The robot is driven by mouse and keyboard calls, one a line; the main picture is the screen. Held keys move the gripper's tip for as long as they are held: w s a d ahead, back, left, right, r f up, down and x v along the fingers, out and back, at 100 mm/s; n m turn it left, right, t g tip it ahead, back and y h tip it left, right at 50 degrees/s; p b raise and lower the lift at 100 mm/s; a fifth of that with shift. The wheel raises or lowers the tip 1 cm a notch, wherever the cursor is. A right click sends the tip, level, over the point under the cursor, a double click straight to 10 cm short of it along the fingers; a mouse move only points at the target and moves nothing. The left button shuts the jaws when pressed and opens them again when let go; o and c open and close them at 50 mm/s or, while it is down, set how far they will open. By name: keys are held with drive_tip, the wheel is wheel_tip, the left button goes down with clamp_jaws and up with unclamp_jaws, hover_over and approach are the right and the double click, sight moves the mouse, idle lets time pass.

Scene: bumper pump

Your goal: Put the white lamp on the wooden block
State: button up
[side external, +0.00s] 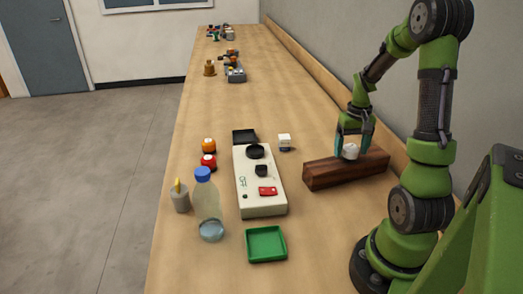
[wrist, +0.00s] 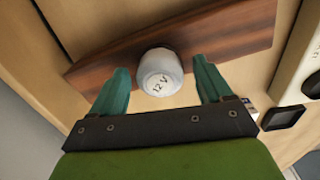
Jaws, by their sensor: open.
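The white lamp (side external: 350,151) sits on top of the wooden block (side external: 322,174), near the middle of its length. In the wrist view my gripper (wrist: 162,85) is open, with a gap between each finger and the lamp. The lamp's contact with the block is partly hidden in the wrist view.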

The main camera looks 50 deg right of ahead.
sight(352, 146)
wheel_tip(352, 146, up, 11)
drive_tip(key=w+a+r+n+t, duration=0.2)
drive_tip(key=w+a, duration=0.1)
drive_tip(key=a, duration=0.5)
drive_tip(key=w+a+r+n+t, duration=0.1)
drive_tip(key=w+a+r+t, duration=0.15)
drive_tip(key=a, duration=0.65)
drive_tip(key=s+a+n+t+y, duration=0.2)
drive_tip(key=s+a, duration=0.1)
drive_tip(key=a, duration=1)
drive_tip(key=shift+s+a+r+t, duration=0.25)
drive_tip(key=shift+r+t, duration=0.1)
drive_tip(key=shift+r, duration=0.05)
